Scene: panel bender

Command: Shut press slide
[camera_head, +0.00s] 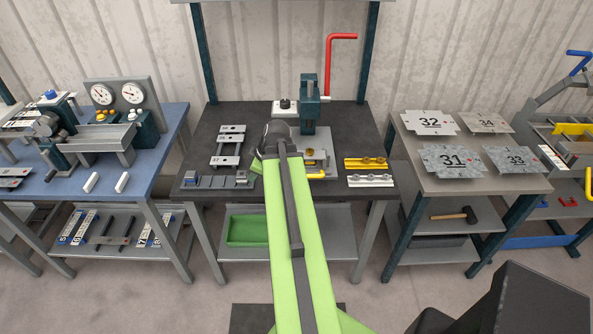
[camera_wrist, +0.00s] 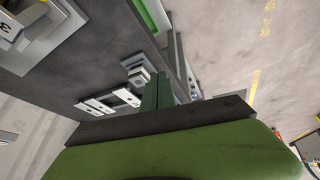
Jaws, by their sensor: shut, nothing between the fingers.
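The press (camera_head: 309,105) stands at the back of the dark middle table, a teal column with a red lever (camera_head: 329,62) raised at its right. In front of it is a grey slide plate (camera_head: 325,150) with a yellow handle (camera_head: 317,175) at its front edge; my arm hides its left part. I cannot tell how far out the slide stands. My gripper is mostly hidden behind my arm in the head view; a green bit (camera_head: 257,168) shows left of the arm. In the wrist view my gripper (camera_wrist: 158,80) is shut and empty, with its fingers side by side above the table.
On the dark table (camera_head: 205,125), steel rails (camera_head: 229,146) and a row of small grey blocks (camera_head: 212,182) lie left of my arm. Yellow and silver strips (camera_head: 368,163) lie right of the slide. A green tray (camera_head: 246,230) is on the lower shelf.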

